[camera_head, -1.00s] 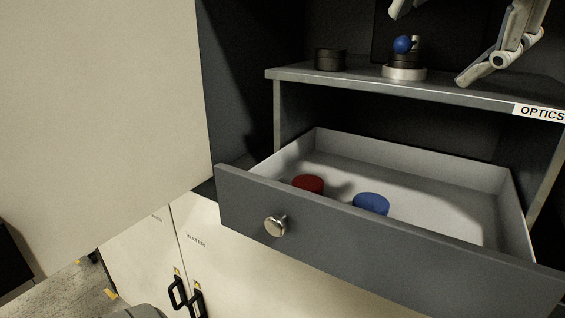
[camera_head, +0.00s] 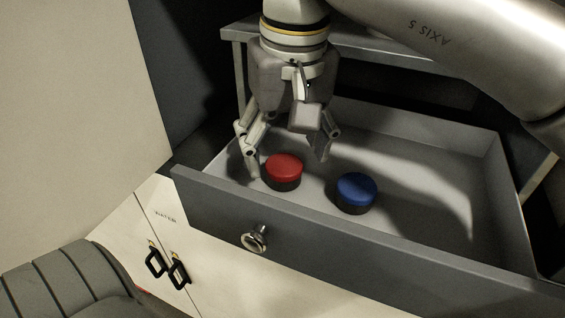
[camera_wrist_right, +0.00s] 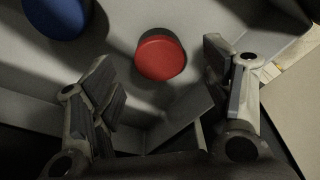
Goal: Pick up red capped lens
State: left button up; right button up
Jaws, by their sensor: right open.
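The red capped lens (camera_head: 284,168) stands upright in the open drawer, a red cap on a dark body, near the drawer's front left. My right gripper (camera_head: 286,160) is open and points down just above and behind it, fingers spread and empty. In the right wrist view the red cap (camera_wrist_right: 161,57) lies ahead of the gap between the fingers (camera_wrist_right: 165,105). I cannot tell whether any finger touches the lens. My left gripper is not in view.
A blue capped lens (camera_head: 356,190) stands in the same drawer, right of the red one. The drawer's grey front wall (camera_head: 350,245) with a round knob (camera_head: 255,238) rises close before both lenses. A shelf edge (camera_head: 390,62) lies behind my arm. The drawer's right side is clear.

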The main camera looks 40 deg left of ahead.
aim_at(284, 163)
jog(key=f, duration=0.1)
jog(key=f+p, duration=0.1)
jog(key=f, duration=0.1)
jog(key=shift+w+a+f, duration=0.15)
jog(key=shift+w+a, duration=0.2)
jog(key=shift+f+p, duration=0.3)
jog(key=shift+f, duration=0.05)
jog(key=shift+c, duration=0.3)
jog(key=c, duration=1.1)
jog(key=shift+r, duration=0.15)
